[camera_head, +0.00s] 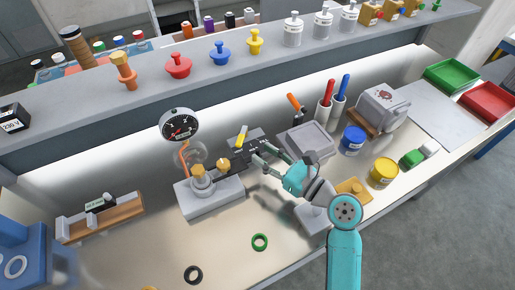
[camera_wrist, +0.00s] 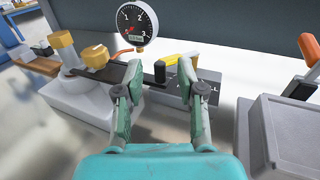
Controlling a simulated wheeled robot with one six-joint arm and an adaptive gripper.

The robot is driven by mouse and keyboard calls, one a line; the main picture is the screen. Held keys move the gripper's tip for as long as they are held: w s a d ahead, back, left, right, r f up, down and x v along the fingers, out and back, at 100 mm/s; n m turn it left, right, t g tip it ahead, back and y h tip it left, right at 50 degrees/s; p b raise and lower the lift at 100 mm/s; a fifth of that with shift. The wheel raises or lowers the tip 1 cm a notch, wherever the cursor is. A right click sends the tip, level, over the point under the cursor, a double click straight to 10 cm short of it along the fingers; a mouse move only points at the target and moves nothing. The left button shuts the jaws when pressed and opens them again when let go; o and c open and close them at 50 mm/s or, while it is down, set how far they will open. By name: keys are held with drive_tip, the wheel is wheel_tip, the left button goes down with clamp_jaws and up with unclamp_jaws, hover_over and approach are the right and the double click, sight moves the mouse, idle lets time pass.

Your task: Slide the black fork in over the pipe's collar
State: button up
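The black fork (camera_head: 239,160) is a flat dark piece on the grey fixture. In the wrist view its flat part (camera_wrist: 117,71) runs left towards the pipe's brass fitting (camera_wrist: 95,56), and a small black upright block (camera_wrist: 160,71) stands at its right end. The pipe's collar area (camera_head: 199,179) is a brass and grey stub on a pale block; whether the fork's tips touch it I cannot tell. My gripper (camera_head: 262,153) is at the fork's right end. In the wrist view its fingers (camera_wrist: 158,78) stand apart on either side of the block, with visible gaps.
A pressure gauge (camera_head: 180,125) stands behind the pipe. A green ring (camera_head: 260,242) and a black ring (camera_head: 193,274) lie on the open front bench.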

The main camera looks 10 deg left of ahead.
drive_tip(key=shift+x, duration=1.5)
clamp_jaws()
